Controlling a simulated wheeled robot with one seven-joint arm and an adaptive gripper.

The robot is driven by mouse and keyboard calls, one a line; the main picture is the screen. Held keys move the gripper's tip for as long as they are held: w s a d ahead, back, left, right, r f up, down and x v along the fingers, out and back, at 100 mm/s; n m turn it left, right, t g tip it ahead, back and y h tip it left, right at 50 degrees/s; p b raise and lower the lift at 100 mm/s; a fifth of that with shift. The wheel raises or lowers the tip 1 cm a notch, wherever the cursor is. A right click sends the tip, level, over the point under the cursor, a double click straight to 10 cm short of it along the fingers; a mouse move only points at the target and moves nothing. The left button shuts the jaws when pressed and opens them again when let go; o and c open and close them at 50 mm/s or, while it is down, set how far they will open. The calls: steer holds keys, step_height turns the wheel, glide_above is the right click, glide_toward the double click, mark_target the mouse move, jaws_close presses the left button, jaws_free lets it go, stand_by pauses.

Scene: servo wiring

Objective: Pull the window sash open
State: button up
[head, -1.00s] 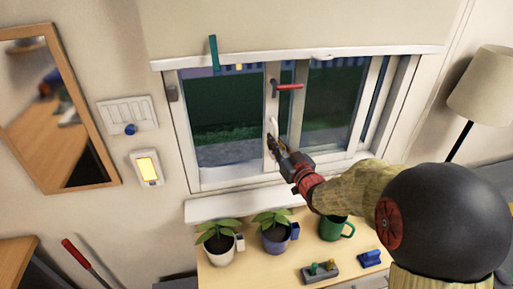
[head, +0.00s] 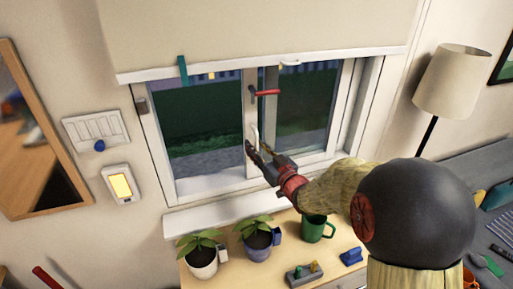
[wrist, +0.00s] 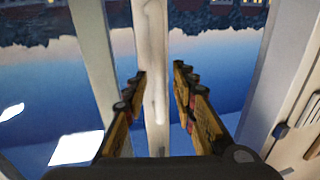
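The white-framed window sash (head: 251,100) stands upright in the window, with a red lever (head: 267,93) near its top. A white upright pull handle (head: 255,132) is on the sash's stile. My gripper (head: 258,147) is at the lower part of this handle. In the wrist view, my gripper (wrist: 159,74) has its two fingers apart, one on each side of a pale upright bar (wrist: 152,60), which looks like the handle. Gaps show between the bar and both fingers. My gripper partly hides the lower stile in the head view.
Below the sill (head: 230,208) are two potted plants (head: 201,262) (head: 257,240), a green mug (head: 314,228) and a small grey block (head: 304,274) on a wooden top. A teal strip (head: 183,70) hangs at the blind's lower edge. A lamp (head: 453,80) stands right.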

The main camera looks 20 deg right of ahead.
steer(key=shift+s, duration=0.1)
steer(key=s+d, duration=0.2)
steer(key=s, duration=0.9)
steer(key=shift+s, duration=0.35)
steer(key=shift+f, duration=0.1)
